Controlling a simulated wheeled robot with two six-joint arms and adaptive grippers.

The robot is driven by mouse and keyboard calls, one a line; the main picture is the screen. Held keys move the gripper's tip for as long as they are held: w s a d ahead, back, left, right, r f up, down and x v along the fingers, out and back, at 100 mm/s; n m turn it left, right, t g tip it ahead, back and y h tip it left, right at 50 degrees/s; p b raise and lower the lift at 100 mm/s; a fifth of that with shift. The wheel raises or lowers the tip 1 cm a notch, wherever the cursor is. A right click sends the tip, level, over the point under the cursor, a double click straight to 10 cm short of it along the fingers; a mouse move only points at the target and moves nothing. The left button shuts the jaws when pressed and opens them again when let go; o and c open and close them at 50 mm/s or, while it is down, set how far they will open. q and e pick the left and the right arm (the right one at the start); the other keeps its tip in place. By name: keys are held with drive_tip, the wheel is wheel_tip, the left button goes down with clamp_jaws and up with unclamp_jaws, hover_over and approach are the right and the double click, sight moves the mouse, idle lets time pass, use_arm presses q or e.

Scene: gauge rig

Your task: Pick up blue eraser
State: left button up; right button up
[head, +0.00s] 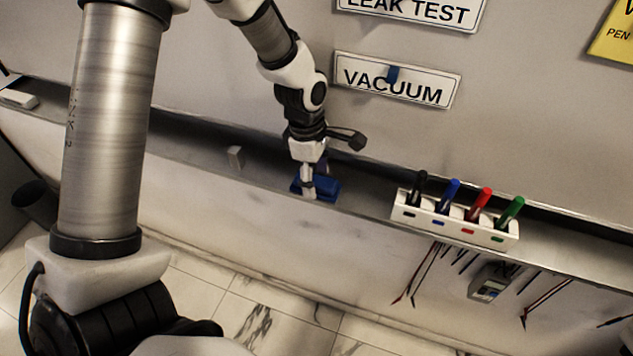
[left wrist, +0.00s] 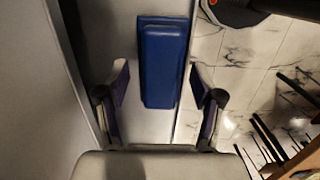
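The blue eraser (head: 326,188) lies on the narrow ledge in the middle of the head view, partly hidden by my left gripper (head: 308,192). In the left wrist view the eraser (left wrist: 163,62) is a long blue block lying between and just beyond the fingers of my left gripper (left wrist: 160,88). The fingers are spread, with a gap on both sides of the eraser, and do not appear to touch it. My right gripper is not in view.
A white holder (head: 455,230) with black, blue, red and green markers stands on the ledge (head: 190,150) to the right. A small grey block (head: 235,157) is left of the eraser. Test leads and a meter (head: 490,284) hang below. A wall with signs rises behind.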

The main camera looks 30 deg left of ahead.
use_arm(q)
drive_tip(key=shift+s+r, duration=0.1)
drive_tip(key=shift+s, duration=0.2)
drive_tip(key=c, duration=1)
drive_tip(key=shift+w, duration=0.15)
